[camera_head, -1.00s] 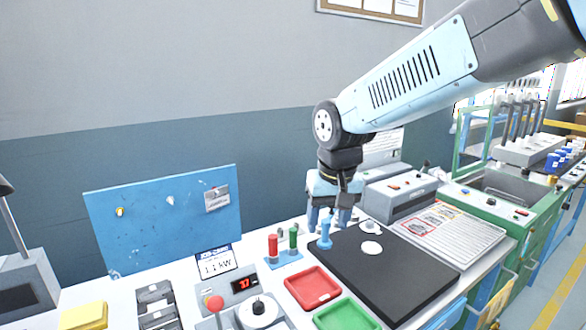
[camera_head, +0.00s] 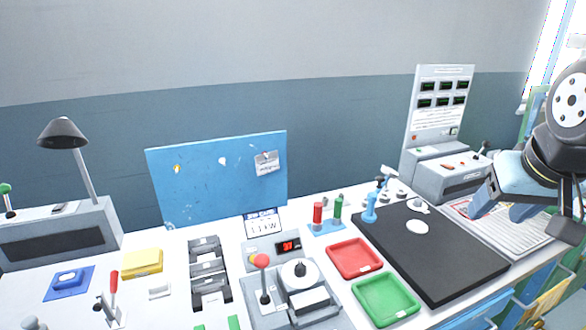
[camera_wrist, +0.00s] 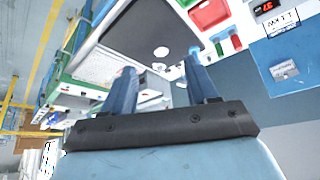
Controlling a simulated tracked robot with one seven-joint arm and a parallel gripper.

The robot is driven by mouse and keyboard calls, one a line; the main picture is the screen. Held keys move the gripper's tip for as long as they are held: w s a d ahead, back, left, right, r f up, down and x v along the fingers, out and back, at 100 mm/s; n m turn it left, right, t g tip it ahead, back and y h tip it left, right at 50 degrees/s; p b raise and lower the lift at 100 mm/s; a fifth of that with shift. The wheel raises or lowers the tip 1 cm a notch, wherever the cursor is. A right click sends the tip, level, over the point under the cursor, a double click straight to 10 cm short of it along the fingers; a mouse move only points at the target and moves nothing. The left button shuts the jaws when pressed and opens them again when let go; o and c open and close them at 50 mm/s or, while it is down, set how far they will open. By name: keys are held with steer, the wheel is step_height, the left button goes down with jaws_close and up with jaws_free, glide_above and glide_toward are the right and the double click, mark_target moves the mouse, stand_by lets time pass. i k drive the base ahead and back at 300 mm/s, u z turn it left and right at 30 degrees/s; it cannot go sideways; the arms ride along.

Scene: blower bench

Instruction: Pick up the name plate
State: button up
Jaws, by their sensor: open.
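No plate can be clearly read as the name plate. A dark rack (camera_head: 209,273) with several grey plate-like pieces stands at the front middle of the bench in the head view; their markings are too small to read. A card marked 1.1 kW (camera_head: 263,226) stands behind the red readout; it also shows at the top right of the wrist view (camera_wrist: 282,23). My gripper (camera_head: 505,209) is at the right edge of the head view, far right of the rack. In the wrist view its two blue fingers (camera_wrist: 160,64) are apart with nothing between them.
A black mat (camera_head: 430,250) with white discs, a red tray (camera_head: 354,258) and a green tray (camera_head: 386,299) lie between rack and gripper. A red-knobbed device (camera_head: 290,290) stands beside the rack. A blue board (camera_head: 215,185) and a lamp (camera_head: 64,134) stand behind.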

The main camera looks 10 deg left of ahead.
mark_target(207, 247)
steer(key=u, duration=1.65)
steer(key=k, duration=0.9)
steer(key=i, duration=0.9)
steer(key=z, duration=0.05)
